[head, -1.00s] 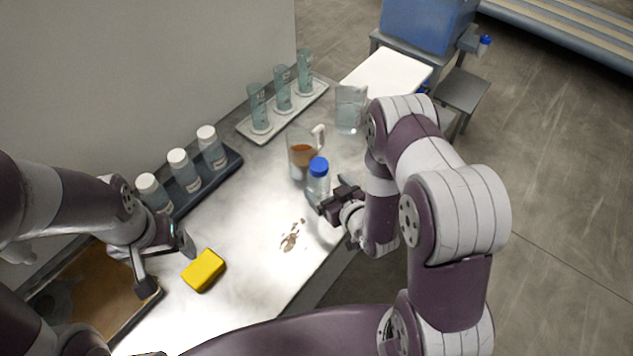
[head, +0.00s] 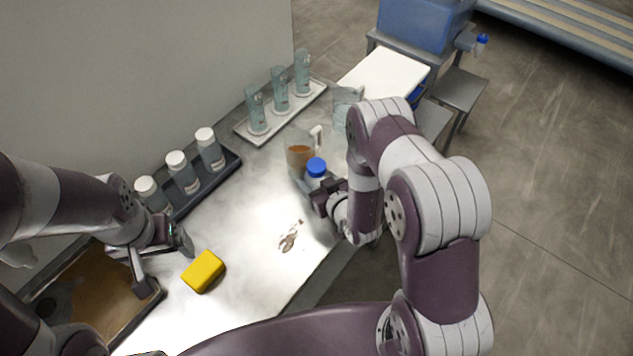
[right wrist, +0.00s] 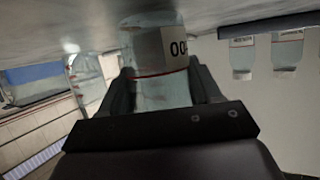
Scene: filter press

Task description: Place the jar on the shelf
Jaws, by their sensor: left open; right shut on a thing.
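My right gripper (head: 321,196) is shut on the jar from the right. In the right wrist view the jar (right wrist: 160,62), with a white label reading "00", sits between the two dark fingers (right wrist: 160,95). Whether its base touches the worktop is hard to tell. My left gripper (head: 166,265) is open and empty, left of the yellow sponge. I cannot tell which surface is the shelf.
The brown-liquid beaker (head: 299,158) is close behind the jar. Several white-capped bottles (head: 183,172) stand in a dark rack at left. Tall cylinders (head: 279,89) stand on a white tray behind. A yellow sponge (head: 203,271) and brown spill (head: 289,238) lie in front.

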